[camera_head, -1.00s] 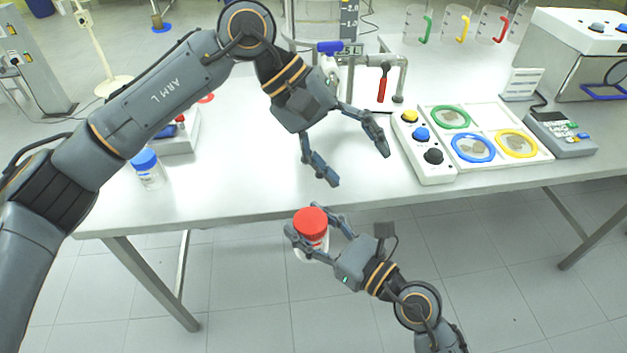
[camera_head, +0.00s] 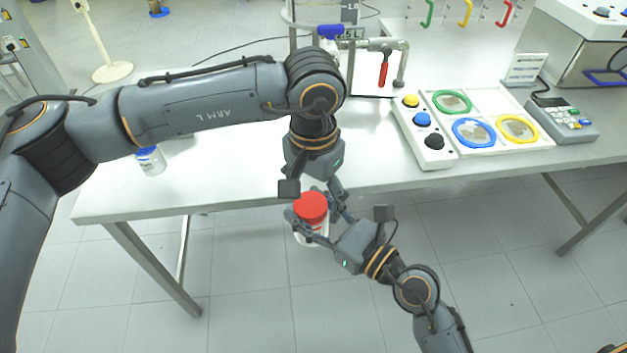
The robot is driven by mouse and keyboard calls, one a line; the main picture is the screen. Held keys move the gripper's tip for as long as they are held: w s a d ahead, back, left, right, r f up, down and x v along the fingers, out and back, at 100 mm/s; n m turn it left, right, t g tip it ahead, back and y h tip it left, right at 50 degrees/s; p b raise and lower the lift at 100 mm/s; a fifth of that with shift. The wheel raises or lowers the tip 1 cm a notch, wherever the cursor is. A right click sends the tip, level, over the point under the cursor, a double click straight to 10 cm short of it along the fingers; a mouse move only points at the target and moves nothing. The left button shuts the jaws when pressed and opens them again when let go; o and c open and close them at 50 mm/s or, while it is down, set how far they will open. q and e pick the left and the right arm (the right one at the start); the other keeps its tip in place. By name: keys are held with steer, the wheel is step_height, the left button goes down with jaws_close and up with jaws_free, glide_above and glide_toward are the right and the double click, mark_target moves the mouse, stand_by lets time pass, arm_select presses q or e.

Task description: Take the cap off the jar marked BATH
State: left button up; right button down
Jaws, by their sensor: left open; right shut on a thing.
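A white jar (camera_head: 308,237) with a red cap (camera_head: 311,207) is held upright in front of the table's near edge; its label is too small and covered to read. My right gripper (camera_head: 318,226) is shut around the jar's body. My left gripper (camera_head: 325,192) points down right above and behind the red cap, its fingers open and partly hidden by its own body and the cap. I cannot tell whether its fingers touch the cap. A second jar (camera_head: 151,162) with a blue cap stands on the table at the left, its label unreadable.
The table (camera_head: 230,185) has bare room between the blue-capped jar and the button box (camera_head: 425,135). A panel with coloured rings (camera_head: 487,122) and a keypad device (camera_head: 562,122) stand at the right. A pipe with a red-handled valve (camera_head: 384,72) is at the back.

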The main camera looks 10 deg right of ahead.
arm_select(q)
steer(key=shift+f, duration=0.3)
steer(key=shift+s+d, duration=0.1)
steer(key=c, duration=1.2)
steer(key=shift+d+n, duration=0.1)
steer(key=shift+n, duration=1.6)
steer(key=o, duration=1.2)
steer(key=shift+o, duration=0.4)
steer(key=shift+r, duration=0.15)
